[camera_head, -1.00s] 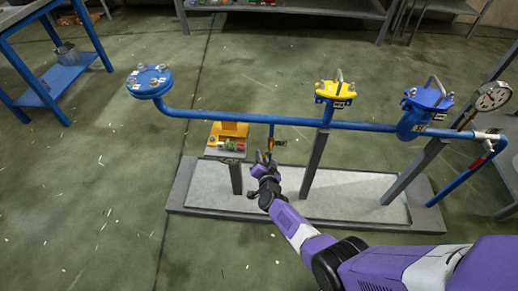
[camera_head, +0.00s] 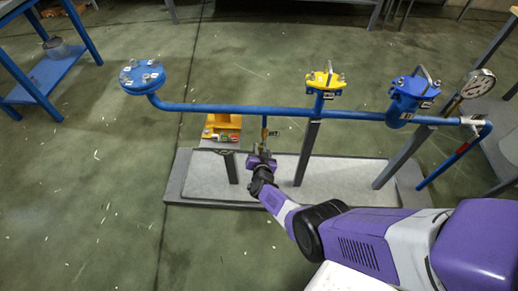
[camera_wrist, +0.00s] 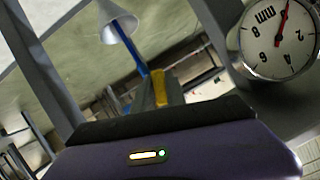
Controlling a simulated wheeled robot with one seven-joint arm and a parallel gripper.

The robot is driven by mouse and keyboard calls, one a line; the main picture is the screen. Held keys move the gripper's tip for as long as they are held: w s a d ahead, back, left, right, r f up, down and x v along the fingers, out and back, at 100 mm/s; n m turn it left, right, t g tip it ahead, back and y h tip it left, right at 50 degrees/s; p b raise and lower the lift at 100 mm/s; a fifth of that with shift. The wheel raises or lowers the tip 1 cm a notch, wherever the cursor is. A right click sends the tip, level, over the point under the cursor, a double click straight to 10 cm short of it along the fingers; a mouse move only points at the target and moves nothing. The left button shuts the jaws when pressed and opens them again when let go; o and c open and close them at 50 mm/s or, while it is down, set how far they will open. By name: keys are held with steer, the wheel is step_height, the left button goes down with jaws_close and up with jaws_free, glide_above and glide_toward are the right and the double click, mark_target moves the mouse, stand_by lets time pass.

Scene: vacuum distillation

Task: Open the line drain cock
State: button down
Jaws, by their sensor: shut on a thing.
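The blue line pipe (camera_head: 230,110) runs across the head view. The line drain cock (camera_head: 265,134) hangs below it on a short vertical stub, with a small dark label beside it. My gripper (camera_head: 262,157) is at the cock's lower part, under the pipe, and is shut on it. My gripper hides the lower end of the cock and its lever. In the wrist view a yellow-brass part of the cock (camera_wrist: 160,88) stands upright just beyond the dark gripper body, with a blue pipe behind. The lever's exact angle cannot be told.
A yellow-topped valve (camera_head: 325,82), a blue flanged fitting (camera_head: 413,92) and a pressure gauge (camera_head: 478,83) sit along the pipe to the right. A blue flange (camera_head: 142,76) ends it at left. Grey posts rise from the low plinth (camera_head: 330,185).

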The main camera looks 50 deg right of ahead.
steer(key=c, duration=1.4)
jaws_free()
steer(key=shift+o, duration=0.2)
steer(key=p+v, duration=0.6)
steer(key=v, duration=0.2)
steer(key=shift+d, duration=0.1)
